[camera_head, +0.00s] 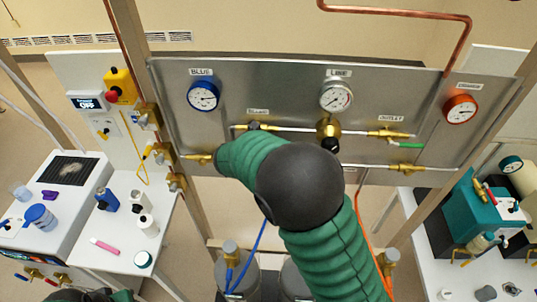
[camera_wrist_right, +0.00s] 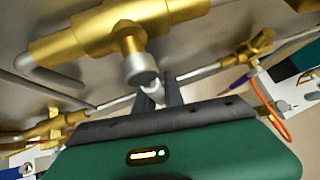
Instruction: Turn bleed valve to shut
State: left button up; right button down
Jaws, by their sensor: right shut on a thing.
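The grey valve panel (camera_head: 300,85) carries gauges, pipes and brass valves. My right arm crosses in front of it; its forearm hides the right gripper and part of the lower pipe in the head view. In the right wrist view, my right gripper (camera_wrist_right: 162,90) is shut on a small pale handle (camera_wrist_right: 155,92), just below a brass fitting (camera_wrist_right: 130,42) with a grey round end (camera_wrist_right: 138,70). I take this handle for the bleed valve's, but no readable label confirms it. Its turn angle is unclear. My left gripper is not in view.
The outlet valve (camera_head: 390,134) with a green handle (camera_head: 407,145) sits right of the arm. A brass regulator (camera_head: 328,130) is close above my elbow. A blue hose (camera_head: 253,255) and an orange hose (camera_head: 367,230) hang below. A side table (camera_head: 125,240) stands left.

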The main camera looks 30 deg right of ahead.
jog(key=shift+w+a+f+m+y, duration=0.15)
jog(key=shift+a+f+m+y, duration=0.2)
jog(key=shift+a+y, duration=0.25)
jog(key=c, duration=1.7)
grip_release()
jog(key=shift+o, duration=1.3)
jog(key=shift+w, duration=0.2)
jog(key=shift+w+t, duration=0.15)
jog(key=shift+t, duration=0.15)
jog(key=shift+r, duration=0.1)
